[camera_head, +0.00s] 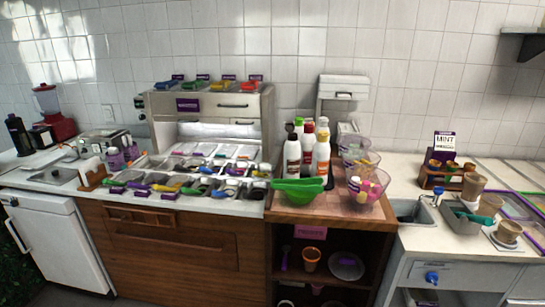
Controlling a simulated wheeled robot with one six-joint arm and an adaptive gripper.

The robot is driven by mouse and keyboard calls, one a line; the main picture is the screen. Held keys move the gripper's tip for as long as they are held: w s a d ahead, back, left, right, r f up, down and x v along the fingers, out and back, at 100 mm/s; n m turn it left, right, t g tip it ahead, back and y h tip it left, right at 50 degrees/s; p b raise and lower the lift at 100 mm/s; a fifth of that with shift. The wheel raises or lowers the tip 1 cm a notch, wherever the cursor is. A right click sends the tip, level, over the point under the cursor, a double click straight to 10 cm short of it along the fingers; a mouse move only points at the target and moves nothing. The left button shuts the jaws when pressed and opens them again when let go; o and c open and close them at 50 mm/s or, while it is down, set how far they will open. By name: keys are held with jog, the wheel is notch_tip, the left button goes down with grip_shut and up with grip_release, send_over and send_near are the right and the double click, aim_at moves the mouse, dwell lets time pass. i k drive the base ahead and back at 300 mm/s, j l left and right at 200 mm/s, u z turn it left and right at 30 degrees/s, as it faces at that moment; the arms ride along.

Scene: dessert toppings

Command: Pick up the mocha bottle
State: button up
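A group of several squeeze bottles stands upright, close together, on the wooden top of the middle cabinet (335,217). At the front right is a white-capped bottle with an orange label (322,155). The labels are too small to read, so I cannot tell for sure which bottle is mocha. My gripper is not in view.
A green bowl (298,191) stands in front of the bottles. Clear bowls (364,188) stand to their right, one with colourful contents. A toppings counter (238,207) lies left, a small sink (408,211) right. A white dispenser (343,91) rises behind.

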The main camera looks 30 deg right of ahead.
aim_at(292, 148)
jog(key=i+z, duration=0.2)
jog(key=i, duration=0.3)
jog(key=i+z, duration=0.2)
jog(key=i, duration=0.3)
jog(key=i+j+z, duration=0.25)
jog(key=i, duration=0.2)
jog(key=u, duration=1.25)
jog(key=k+z, duration=0.15)
jog(key=z, duration=1.1)
jog(key=k+j, duration=0.05)
